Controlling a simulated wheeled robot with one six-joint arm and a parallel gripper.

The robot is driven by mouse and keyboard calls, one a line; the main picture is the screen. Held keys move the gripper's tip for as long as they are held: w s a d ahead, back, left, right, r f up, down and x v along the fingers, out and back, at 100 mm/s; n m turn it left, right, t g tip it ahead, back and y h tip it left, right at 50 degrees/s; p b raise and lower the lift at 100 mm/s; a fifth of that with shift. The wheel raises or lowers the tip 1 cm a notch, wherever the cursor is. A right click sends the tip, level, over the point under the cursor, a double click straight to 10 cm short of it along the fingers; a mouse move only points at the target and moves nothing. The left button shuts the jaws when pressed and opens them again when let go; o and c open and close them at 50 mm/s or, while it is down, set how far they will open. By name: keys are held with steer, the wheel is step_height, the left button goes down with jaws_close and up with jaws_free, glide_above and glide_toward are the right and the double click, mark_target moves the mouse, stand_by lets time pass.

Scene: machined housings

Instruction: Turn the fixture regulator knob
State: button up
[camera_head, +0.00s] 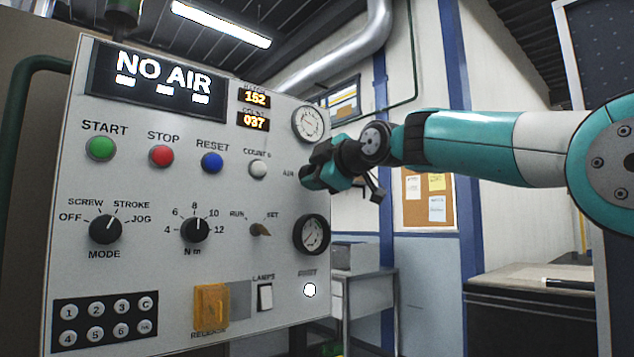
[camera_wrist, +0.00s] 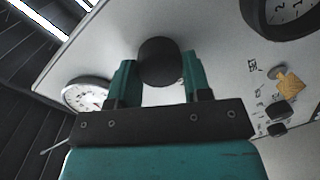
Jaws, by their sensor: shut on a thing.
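The regulator knob (camera_wrist: 158,62) is a dark round knob on the white control panel. In the wrist view it sits between the two teal fingers of my gripper (camera_wrist: 157,80), which are shut on it. In the head view my gripper (camera_head: 318,172) is at the panel's right edge, beside the partly covered "AIR" label, and the knob is hidden behind it. The panel display (camera_head: 157,78) reads "NO AIR". One round gauge (camera_head: 308,123) is above my gripper and another gauge (camera_head: 312,235) is below it.
The panel carries START (camera_head: 101,147), STOP (camera_head: 162,156) and RESET (camera_head: 212,163) buttons, a MODE dial (camera_head: 105,229), an N m dial (camera_head: 195,229) and a yellow RELEASE part (camera_head: 211,305). A dark-topped bench (camera_head: 530,285) stands at the right. A grey cabinet (camera_head: 372,300) stands behind the panel.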

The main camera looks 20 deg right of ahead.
steer(key=shift+f+n+b, duration=0.1)
steer(key=shift+n+b, duration=0.3)
steer(key=shift+n, duration=0.4)
steer(key=o, duration=0.9)
steer(key=b+v, duration=0.3)
steer(key=v, duration=1.4)
steer(key=shift+s+a+f, duration=0.1)
steer(key=shift+s+a, duration=0.05)
steer(key=shift+s, duration=0.1)
